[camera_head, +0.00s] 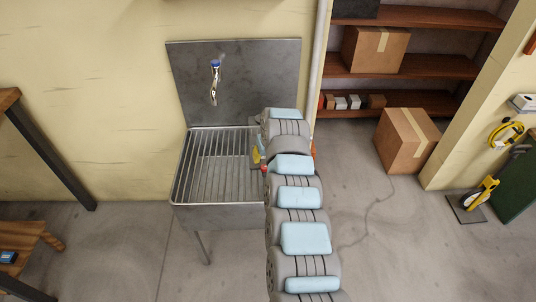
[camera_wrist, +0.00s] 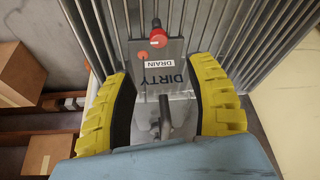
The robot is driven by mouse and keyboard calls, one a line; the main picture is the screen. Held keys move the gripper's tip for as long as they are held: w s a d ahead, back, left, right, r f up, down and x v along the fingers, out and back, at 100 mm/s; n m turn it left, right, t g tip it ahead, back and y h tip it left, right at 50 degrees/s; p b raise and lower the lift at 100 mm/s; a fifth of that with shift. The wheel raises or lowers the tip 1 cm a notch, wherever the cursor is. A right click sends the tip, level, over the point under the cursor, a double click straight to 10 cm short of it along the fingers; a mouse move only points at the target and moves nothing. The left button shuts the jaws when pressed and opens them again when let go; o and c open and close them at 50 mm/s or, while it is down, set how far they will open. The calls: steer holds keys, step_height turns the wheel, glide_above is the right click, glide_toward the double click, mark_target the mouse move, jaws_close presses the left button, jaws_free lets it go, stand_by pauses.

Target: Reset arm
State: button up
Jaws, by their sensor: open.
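My gripper (camera_wrist: 160,76) fills the lower part of the wrist view, its two yellow-padded fingers spread wide apart. Between and beyond them is a grey plate (camera_wrist: 180,62) with the words "DIRTY" and "DRAIN". A red cap or knob (camera_wrist: 158,39) stands at its far end, with a smaller orange-red spot beside it. No contact between the fingers and the plate is visible. In the head view my arm reaches to the right side of the metal sink (camera_head: 185,203). A yellow part of my gripper (camera_head: 256,156) shows there, mostly hidden by the arm.
The slatted sink has a faucet (camera_head: 215,80) above it on a metal backsplash (camera_head: 265,75). Shelves (camera_head: 455,17) with boxes stand behind at right. A cardboard box (camera_head: 404,142) is on the floor. A wooden bench (camera_head: 22,236) is at left. Open floor lies between bench and sink.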

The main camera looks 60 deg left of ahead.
steer(key=shift+d+r, duration=0.15)
steer(key=shift+r, duration=0.2)
steer(key=shift+w, duration=0.1)
stand_by(0.4)
